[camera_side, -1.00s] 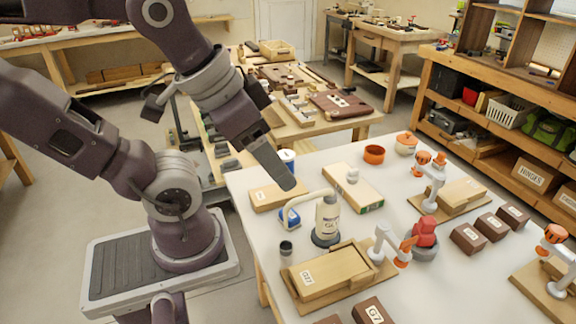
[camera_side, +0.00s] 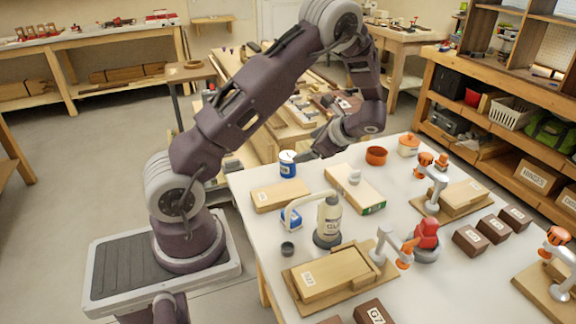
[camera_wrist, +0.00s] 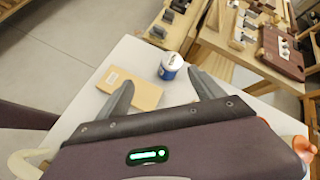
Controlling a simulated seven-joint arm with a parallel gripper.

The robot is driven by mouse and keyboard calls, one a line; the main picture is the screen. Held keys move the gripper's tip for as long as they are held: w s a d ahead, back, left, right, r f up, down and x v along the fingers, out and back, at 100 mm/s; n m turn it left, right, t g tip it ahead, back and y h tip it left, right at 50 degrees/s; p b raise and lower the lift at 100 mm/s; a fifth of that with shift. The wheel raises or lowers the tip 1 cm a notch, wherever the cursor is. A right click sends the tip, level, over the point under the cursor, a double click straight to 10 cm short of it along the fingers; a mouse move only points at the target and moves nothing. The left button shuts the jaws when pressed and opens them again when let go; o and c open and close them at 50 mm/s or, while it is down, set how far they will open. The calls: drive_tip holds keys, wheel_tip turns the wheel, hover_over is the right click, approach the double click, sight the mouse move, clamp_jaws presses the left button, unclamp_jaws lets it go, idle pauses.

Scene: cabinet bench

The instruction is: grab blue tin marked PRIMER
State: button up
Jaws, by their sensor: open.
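The blue tin (camera_side: 288,166) with a white lid and a white label band stands upright at the back left of the white table; its lettering is too small to read. In the wrist view, the tin (camera_wrist: 170,68) stands ahead of the fingertips, in line with the gap between them. My gripper (camera_wrist: 160,82) is open and empty. In the side view, my gripper (camera_side: 308,155) is low, just right of the tin and partly hidden by my wrist. I cannot tell if a finger touches the tin.
A wooden block (camera_side: 280,195) lies in front of the tin, and a longer board (camera_side: 355,190) lies to its right. A glue bottle (camera_side: 328,218) and a smaller blue item (camera_side: 291,218) stand nearer. An orange bowl (camera_side: 376,156) is farther right.

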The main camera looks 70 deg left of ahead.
sight(288, 158)
drive_tip(key=a+f+m+y, duration=0.1)
drive_tip(key=a+f+m, duration=0.1)
drive_tip(key=f, duration=0.1)
drive_tip(key=a+f+m+y, duration=0.1)
drive_tip(key=a+f+m, duration=0.1)
drive_tip(key=a+f, duration=0.1)
drive_tip(key=w+a+f+m+y, duration=0.1)
drive_tip(key=a+f, duration=0.2)
drive_tip(key=f, duration=0.2)
drive_tip(key=shift+m+y, duration=0.3)
drive_tip(key=shift+m, duration=0.1)
drive_tip(key=x, duration=0.7)
drive_tip(key=shift+r, duration=0.2)
drive_tip(key=c, duration=1.7)
